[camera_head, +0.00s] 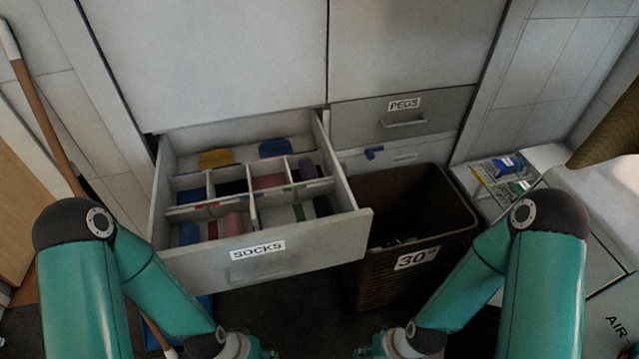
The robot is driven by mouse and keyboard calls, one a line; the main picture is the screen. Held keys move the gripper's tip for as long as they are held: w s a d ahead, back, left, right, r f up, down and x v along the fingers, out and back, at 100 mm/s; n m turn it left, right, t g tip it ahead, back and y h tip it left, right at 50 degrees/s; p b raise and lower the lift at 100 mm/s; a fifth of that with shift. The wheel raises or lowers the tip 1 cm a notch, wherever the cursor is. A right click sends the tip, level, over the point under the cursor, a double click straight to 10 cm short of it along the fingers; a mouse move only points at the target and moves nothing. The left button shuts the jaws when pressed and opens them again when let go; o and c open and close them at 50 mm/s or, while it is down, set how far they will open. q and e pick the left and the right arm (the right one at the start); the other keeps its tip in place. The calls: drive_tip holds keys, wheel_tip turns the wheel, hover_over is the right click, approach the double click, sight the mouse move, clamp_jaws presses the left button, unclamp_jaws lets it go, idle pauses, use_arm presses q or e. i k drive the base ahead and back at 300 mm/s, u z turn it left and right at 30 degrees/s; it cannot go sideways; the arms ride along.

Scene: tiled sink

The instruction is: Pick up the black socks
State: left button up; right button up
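An open drawer labelled SOCKS (335,243) stands left of centre, split by white dividers into compartments. A black item (232,187), apparently folded black socks, lies in a middle-row compartment. Another very dark item (322,205) lies in the front right compartment; its exact colour is hard to tell. My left gripper (264,352) is at the bottom edge, in front of the drawer and apart from it. My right gripper (369,351) is at the bottom edge, below the basket. Both are partly cut off, so their fingertips do not show clearly.
Yellow (215,158), blue (275,147) and other coloured socks share the drawer. A brown basket labelled 30° (430,215) stands right of it. A closed PEGS drawer (440,112) is above. A wire rack (492,186) is at right, a broom handle (45,125) at left.

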sight(322, 205)
drive_tip(key=k, duration=1.1)
drive_tip(key=u, duration=0.35)
drive_tip(key=i, duration=0.65)
drive_tip(key=u, duration=0.3)
